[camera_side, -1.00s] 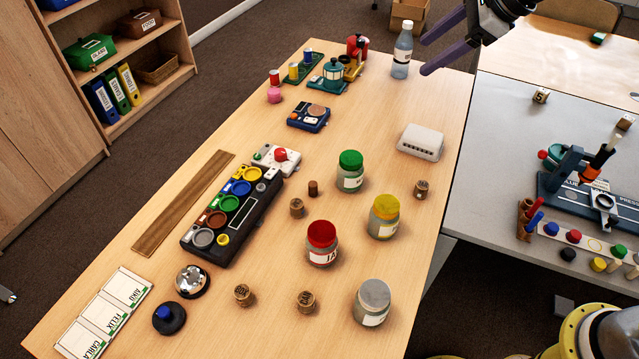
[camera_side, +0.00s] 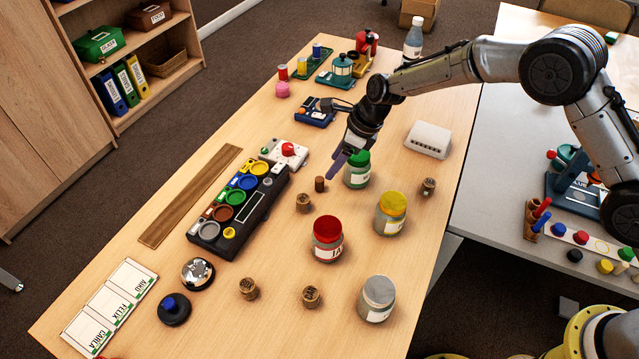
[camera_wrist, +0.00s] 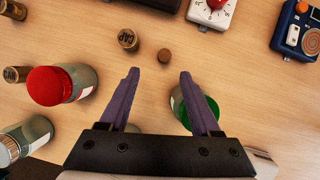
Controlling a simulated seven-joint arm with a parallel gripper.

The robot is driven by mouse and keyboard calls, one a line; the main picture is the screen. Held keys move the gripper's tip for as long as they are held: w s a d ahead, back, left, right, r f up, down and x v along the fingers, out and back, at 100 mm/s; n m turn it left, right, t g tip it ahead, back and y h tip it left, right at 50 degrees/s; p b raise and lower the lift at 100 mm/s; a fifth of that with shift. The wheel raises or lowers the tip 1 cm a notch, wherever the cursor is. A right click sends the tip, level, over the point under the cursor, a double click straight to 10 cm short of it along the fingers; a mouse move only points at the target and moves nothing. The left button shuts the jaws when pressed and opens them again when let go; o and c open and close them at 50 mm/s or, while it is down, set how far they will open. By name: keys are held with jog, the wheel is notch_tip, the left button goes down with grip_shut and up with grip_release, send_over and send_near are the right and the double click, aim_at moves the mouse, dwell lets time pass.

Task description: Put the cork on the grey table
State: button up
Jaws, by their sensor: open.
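The cork (camera_side: 319,184) is a small plain brown cylinder standing on the wooden table (camera_side: 290,330), left of the green-lidded jar. In the wrist view the cork (camera_wrist: 164,55) lies just ahead of the gap between my fingertips, with nothing touching it. My gripper (camera_side: 343,160) is open and empty above the wooden table, close to the green-lidded jar; its two purple fingers (camera_wrist: 158,74) are spread apart in the wrist view. The grey table (camera_side: 475,190) stands to the right, partly hidden behind my arm.
The green-lidded jar (camera_side: 357,170) is close beside my fingers. A red-lidded jar (camera_side: 327,240), a yellow-lidded jar (camera_side: 391,213) and several labelled wooden tokens (camera_side: 303,203) stand nearby. Coloured pegs (camera_side: 580,237) and a press (camera_side: 565,165) occupy part of the grey table.

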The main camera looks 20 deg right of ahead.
aim_at(321, 180)
jog(key=x, duration=0.4)
jog(key=shift+f, duration=0.2)
jog(key=shift+w+x, duration=0.15)
jog(key=shift+x, duration=1.2)
jog(key=shift+w+x, duration=0.15)
jog(key=shift+x, duration=1.2)
jog(key=shift+r, duration=0.1)
jog(key=shift+d, duration=0.1)
grip_shut()
